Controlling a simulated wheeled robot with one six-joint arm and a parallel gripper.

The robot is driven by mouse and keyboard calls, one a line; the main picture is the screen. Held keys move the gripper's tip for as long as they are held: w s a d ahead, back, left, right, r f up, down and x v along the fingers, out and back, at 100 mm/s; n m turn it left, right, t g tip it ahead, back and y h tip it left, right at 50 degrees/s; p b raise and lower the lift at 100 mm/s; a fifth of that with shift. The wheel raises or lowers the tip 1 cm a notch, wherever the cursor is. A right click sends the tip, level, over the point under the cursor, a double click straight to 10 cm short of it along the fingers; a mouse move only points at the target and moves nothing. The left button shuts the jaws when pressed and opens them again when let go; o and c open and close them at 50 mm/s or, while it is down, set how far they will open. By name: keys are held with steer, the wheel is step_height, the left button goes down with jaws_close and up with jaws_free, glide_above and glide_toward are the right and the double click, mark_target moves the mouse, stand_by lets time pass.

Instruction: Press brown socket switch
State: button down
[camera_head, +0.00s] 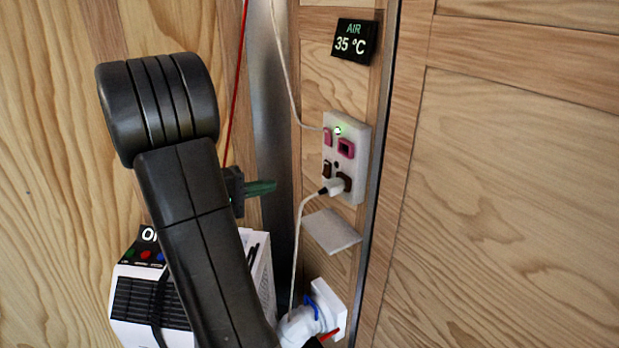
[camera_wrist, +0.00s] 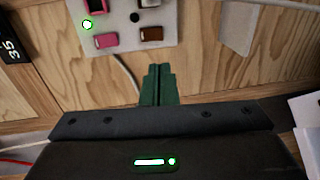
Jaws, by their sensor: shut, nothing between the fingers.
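The white socket panel (camera_head: 357,134) is on the wooden wall; it also fills the top of the wrist view (camera_wrist: 120,22). The brown switch (camera_head: 327,169) is at its lower left in the head view. In the wrist view the brown switch (camera_wrist: 151,33) lies right of the pink switch (camera_wrist: 106,41).
A green light (camera_head: 337,130) glows near the pink switch; a dark dot (camera_wrist: 134,17) beside the brown switch is unlit. White cables hang near the panel. A display (camera_head: 354,40) reading 35 °C is above. A white box device (camera_head: 261,270) stands below my arm. A pale plate (camera_head: 331,231) is below the panel.

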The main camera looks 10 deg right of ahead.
mark_target(325, 176)
steer(key=x, duration=1.3)
steer(key=shift+w+d+p, duration=0.1)
steer(key=shift+d+p, duration=0.2)
steer(key=shift+p, duration=0.1)
steer(key=shift+w+d, duration=0.1)
steer(key=shift+d, duration=0.1)
steer(key=shift+f, duration=0.1)
steer(key=shift+d+b, duration=0.15)
steer(key=shift+b, duration=0.7)
steer(key=shift+f, duration=0.1)
